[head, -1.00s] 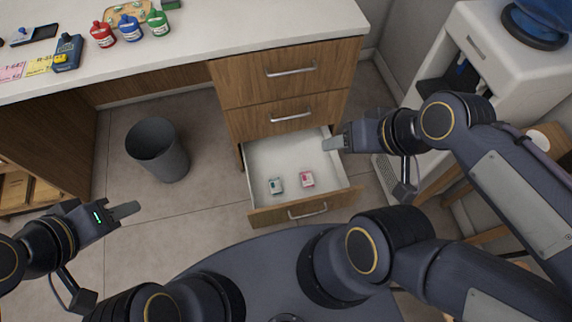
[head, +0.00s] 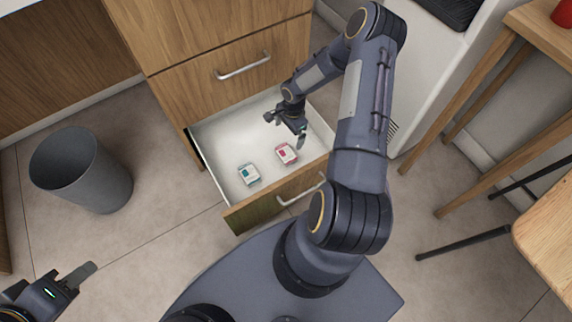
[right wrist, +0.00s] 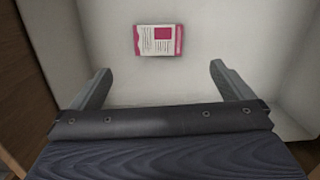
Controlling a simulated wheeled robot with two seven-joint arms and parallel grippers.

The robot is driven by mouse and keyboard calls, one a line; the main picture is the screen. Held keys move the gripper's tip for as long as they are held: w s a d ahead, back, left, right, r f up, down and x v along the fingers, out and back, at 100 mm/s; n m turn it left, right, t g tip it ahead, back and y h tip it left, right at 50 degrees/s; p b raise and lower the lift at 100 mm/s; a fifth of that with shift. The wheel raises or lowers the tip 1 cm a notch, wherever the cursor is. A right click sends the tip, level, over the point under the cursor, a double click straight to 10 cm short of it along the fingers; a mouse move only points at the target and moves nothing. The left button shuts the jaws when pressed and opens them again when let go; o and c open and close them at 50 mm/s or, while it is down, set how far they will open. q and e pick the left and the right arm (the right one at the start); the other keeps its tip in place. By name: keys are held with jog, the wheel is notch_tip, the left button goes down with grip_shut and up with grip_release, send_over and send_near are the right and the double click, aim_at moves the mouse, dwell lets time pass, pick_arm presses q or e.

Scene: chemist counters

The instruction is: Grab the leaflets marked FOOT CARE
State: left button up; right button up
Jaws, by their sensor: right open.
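Two small stacks of leaflets lie on the floor of the open drawer (head: 232,132), one white and pink (head: 287,153), one white and teal (head: 249,173). Their print is too small to read, so I cannot tell which says FOOT CARE. My right gripper (head: 285,130) is open and empty, pointing down over the drawer just behind the pink leaflets. In the right wrist view the pink leaflets (right wrist: 158,40) lie flat beyond the open fingers (right wrist: 160,70), apart from them; the teal ones are not seen there. My left gripper (head: 78,279) is at the lower left, away from the drawer; its jaw gap is unclear.
The drawer front (head: 285,192) and side walls bound the space around my right gripper. Closed drawers (head: 230,75) rise behind it. A grey bin (head: 82,172) stands on the floor at left. A wooden stool or table (head: 480,85) is at right.

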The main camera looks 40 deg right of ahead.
aim_at(286, 153)
jog(key=shift+m, duration=0.4)
jog(key=f+b, duration=0.1)
jog(key=f, duration=0.3)
jog(key=f+b, duration=0.2)
jog(key=f, duration=0.2)
jog(key=a+f+b, duration=0.1)
jog(key=f, duration=0.3)
jog(key=shift+f+b, duration=0.15)
jog(key=shift+b, duration=0.2)
jog(key=c, duration=1)
